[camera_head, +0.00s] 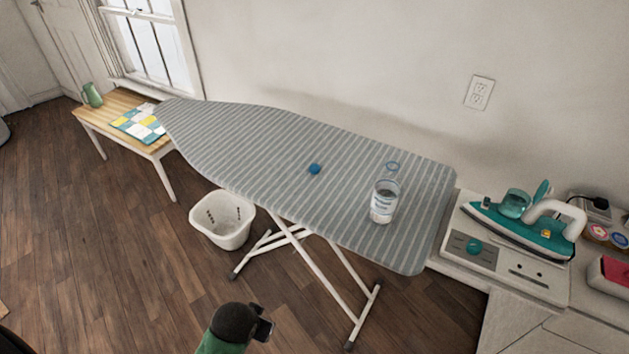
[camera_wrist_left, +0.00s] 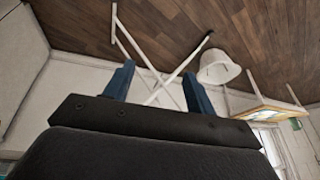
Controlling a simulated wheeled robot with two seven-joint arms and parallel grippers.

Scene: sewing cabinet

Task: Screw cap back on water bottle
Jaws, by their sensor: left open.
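A clear water bottle (camera_head: 384,203) with a pale label stands upright near the right end of the striped ironing board. A thin blue ring (camera_head: 392,166) shows just above it; I cannot tell whether it is part of the bottle. A small blue cap (camera_head: 314,169) lies on the board, left of the bottle and apart from it. My left gripper (camera_wrist_left: 160,88) shows two blue fingers spread apart with nothing between them, away from bottle and cap. A dark and green part of my arm shows at the bottom of the head view. My right gripper is not in view.
The ironing board (camera_head: 250,140) is otherwise clear. A teal iron (camera_head: 530,225) stands on a white unit at its right end. A white basket (camera_head: 222,220) is on the floor beside the board's legs. A wooden bench (camera_head: 120,105) stands at the left.

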